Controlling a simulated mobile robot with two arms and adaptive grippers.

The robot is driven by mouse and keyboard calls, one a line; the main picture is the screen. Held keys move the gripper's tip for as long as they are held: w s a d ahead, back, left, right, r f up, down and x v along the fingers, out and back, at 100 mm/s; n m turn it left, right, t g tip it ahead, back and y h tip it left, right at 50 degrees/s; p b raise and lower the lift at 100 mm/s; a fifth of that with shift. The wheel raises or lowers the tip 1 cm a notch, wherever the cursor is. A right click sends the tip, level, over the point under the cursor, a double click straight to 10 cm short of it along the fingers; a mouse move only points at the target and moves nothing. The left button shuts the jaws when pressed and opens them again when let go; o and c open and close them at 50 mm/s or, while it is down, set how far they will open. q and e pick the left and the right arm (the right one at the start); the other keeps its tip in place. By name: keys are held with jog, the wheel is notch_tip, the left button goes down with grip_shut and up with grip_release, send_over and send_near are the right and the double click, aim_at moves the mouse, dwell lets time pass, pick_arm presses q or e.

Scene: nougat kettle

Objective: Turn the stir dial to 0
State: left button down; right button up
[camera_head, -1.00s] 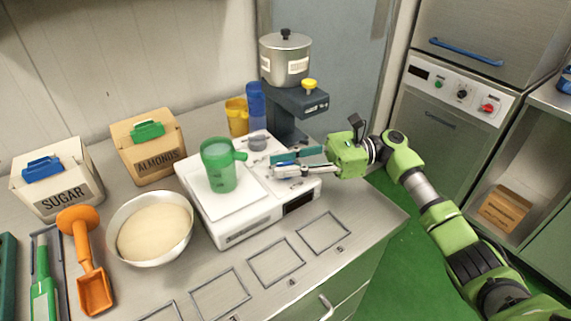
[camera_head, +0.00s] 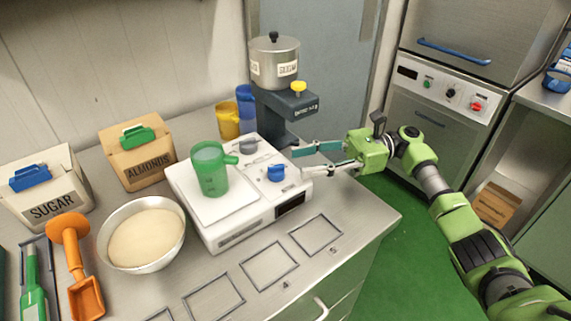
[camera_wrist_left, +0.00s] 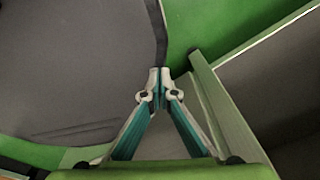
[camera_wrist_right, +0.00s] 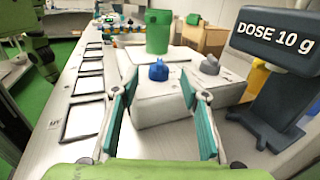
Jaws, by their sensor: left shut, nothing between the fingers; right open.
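A white hotplate stirrer (camera_head: 220,238) stands on the counter with a blue dial (camera_head: 276,172) and a grey dial (camera_head: 248,146) on its top. I cannot read which one is labelled for stirring. A green translucent jug (camera_head: 211,170) stands on its plate. My right gripper (camera_head: 298,162) is open and empty, to the right of the blue dial and apart from it. In the right wrist view the blue dial (camera_wrist_right: 158,71) shows ahead between the open fingers, with the grey dial (camera_wrist_right: 210,65) to its right. My left gripper (camera_wrist_left: 159,74) is shut and empty, away from the stirrer.
A dark doser with a yellow knob and a steel pot (camera_head: 275,62) stands behind the stirrer. Yellow (camera_head: 228,120) and blue (camera_head: 246,105) cups stand beside it. A bowl of pale powder (camera_head: 147,237) is at the left. The marked counter squares (camera_head: 268,266) are empty.

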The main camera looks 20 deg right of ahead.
jog(key=shift+d, duration=2.35)
